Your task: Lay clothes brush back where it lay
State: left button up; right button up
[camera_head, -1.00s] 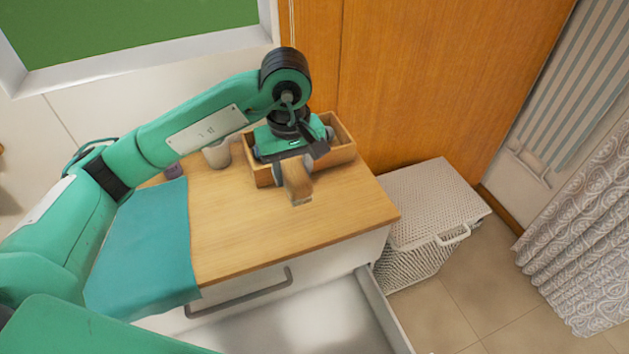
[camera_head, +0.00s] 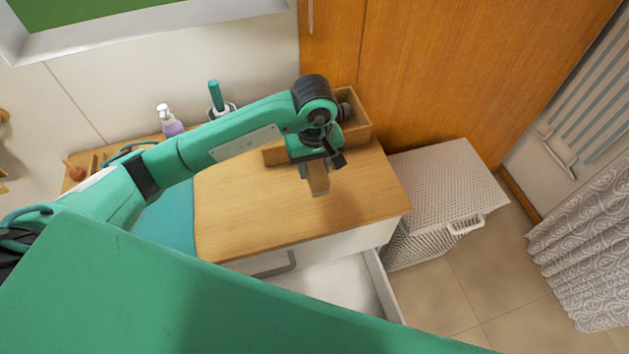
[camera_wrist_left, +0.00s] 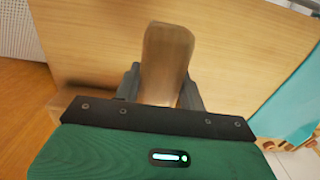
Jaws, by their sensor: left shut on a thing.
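My left gripper (camera_head: 313,168) is shut on the wooden clothes brush (camera_head: 318,181), which hangs from its jaws above the cart's wooden top (camera_head: 250,215). In the left wrist view the brush (camera_wrist_left: 165,60) shows as a blurred wooden block between the two fingers (camera_wrist_left: 160,88), over the wooden top. I cannot tell the gap between brush and top. A wooden box (camera_head: 275,156) stands behind the gripper, partly hidden by my arm. My right gripper is not in view.
A teal cloth (camera_head: 172,220) covers the top's left part. A pump bottle (camera_head: 170,120) and a cup with a teal-handled item (camera_head: 215,97) stand at the back left. An open drawer (camera_head: 335,285) juts out in front. A white basket (camera_head: 445,195) stands right.

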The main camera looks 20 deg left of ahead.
pick_arm(q)
notch_tip(320, 180, down, 4)
jog(key=shift+r+p, duration=0.1)
jog(key=shift+p, duration=0.25)
jog(key=shift+f, duration=0.6)
notch_tip(320, 180, down, 3)
jog(key=shift+r+p, duration=0.1)
jog(key=shift+p, duration=0.4)
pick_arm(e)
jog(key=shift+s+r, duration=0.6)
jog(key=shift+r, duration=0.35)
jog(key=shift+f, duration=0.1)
pick_arm(q)
jog(key=shift+f+b, duration=0.3)
jog(key=shift+b, duration=0.05)
jog(key=o, duration=0.9)
jog(key=shift+r, duration=0.1)
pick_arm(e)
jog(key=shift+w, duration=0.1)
